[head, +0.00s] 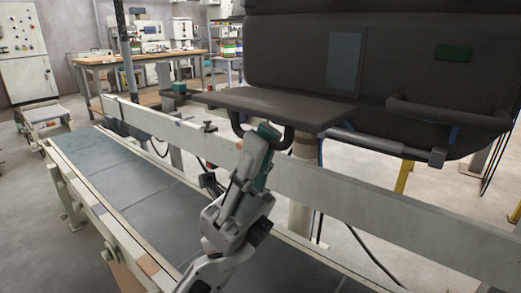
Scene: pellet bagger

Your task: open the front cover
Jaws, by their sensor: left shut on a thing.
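The front cover (275,108) seems to be the dark flat panel jutting from the machine at centre, seen nearly edge-on and lying close to level. A black curved handle (236,122) hangs under its near edge. My left gripper (266,133) reaches up from below and is shut on this handle; the fingers hide part of the bar. The large dark machine body (400,65) stands behind the cover, with a grey-blue window and a green label. My right gripper is not in view.
A conveyor with a pale side rail (350,200) and grey-blue bed (125,185) runs below my left arm. A thick black bar handle (450,115) juts from the machine at right. A workbench (140,60) stands far back. Cables hang near the rail.

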